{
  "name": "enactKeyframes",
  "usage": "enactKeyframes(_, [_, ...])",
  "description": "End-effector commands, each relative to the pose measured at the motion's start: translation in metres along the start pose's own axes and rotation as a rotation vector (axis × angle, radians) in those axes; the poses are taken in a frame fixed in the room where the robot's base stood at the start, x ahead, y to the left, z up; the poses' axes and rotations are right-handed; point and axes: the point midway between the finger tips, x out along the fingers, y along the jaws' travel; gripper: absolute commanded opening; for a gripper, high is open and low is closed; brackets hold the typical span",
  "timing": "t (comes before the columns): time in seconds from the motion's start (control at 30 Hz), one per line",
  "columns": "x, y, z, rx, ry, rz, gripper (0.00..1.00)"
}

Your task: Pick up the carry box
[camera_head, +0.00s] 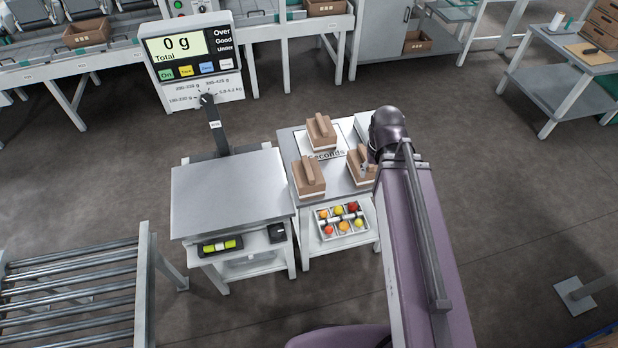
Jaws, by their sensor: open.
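Three brown cardboard carry boxes with raised handles stand on the grey table marked "Seconds" (288,146): one at the back (320,133), one at the front left (309,180) and one at the right (357,173). All look upright. My arm comes up from the bottom and bends over the table's right side. Only a small part of my gripper (366,164) shows, close to the right box; the rest is hidden by my arm. It is open. I cannot tell whether it touches that box.
A scale table (230,190) with a bare steel top stands left of the boxes; its display (185,47) reads 0 g. A roller conveyor (70,285) is at lower left. Open floor lies behind.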

Motion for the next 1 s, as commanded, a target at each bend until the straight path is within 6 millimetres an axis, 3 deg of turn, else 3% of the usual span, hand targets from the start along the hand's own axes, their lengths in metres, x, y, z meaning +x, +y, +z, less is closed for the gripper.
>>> enactKeyframes(0.27, [0.000,-0.058,-0.053,-0.097,0.000,0.000,0.69])
enactKeyframes(0.4, [0.001,-0.101,-0.082,-0.157,0.000,0.000,0.69])
enactKeyframes(0.6, [0.001,-0.156,-0.110,-0.229,0.000,0.000,0.69])
enactKeyframes(0.8, [0.001,-0.183,-0.120,-0.262,0.000,0.000,0.69])
enactKeyframes(1.0, [0.001,-0.186,-0.120,-0.265,0.001,0.000,0.69])
